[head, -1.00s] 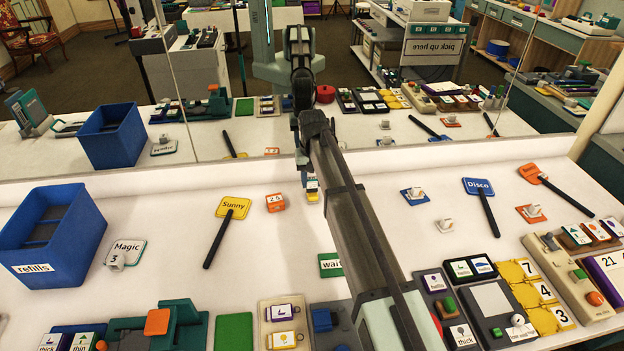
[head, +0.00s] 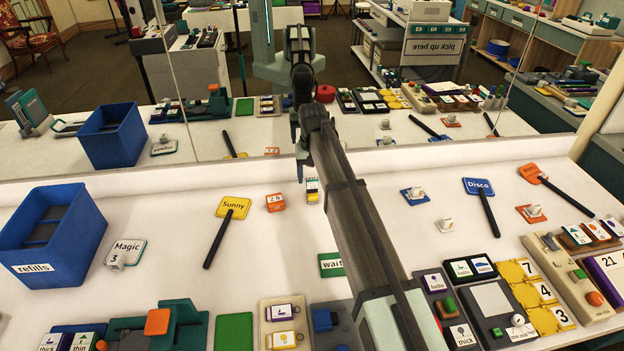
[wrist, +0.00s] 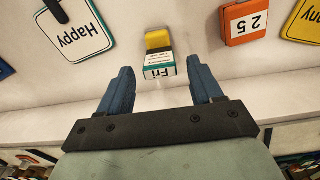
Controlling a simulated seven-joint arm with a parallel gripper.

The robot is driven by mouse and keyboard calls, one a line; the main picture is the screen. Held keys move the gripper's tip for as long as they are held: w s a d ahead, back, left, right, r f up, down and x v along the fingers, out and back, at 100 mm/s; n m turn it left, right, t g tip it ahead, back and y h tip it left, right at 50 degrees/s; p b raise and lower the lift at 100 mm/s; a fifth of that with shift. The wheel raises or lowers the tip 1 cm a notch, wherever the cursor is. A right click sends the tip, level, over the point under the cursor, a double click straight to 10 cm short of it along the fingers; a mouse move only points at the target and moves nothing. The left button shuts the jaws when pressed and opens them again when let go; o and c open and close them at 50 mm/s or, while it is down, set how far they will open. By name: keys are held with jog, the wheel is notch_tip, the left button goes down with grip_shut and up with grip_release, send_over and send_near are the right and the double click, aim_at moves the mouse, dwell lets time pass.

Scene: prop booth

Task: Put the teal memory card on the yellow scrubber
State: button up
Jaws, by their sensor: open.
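I cannot tell exactly how the two are stacked. In the head view the yellow block (head: 312,183) and card show as one small stack on the white table, just right of my fingers. My gripper (wrist: 163,84) is open and empty, its blue fingers apart on either side of the card's near end and clear of it. It also shows in the head view (head: 304,166).
An orange "25" block (head: 275,202) and a yellow "Sunny" paddle (head: 233,207) lie left of the stack. A "Happy" sign (wrist: 78,32) is on its other side. A blue bin (head: 90,250) stands far left. A mirror wall rises close behind.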

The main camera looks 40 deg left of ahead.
aim_at(313, 178)
notch_tip(313, 178, up, 10)
dwell(0.5)
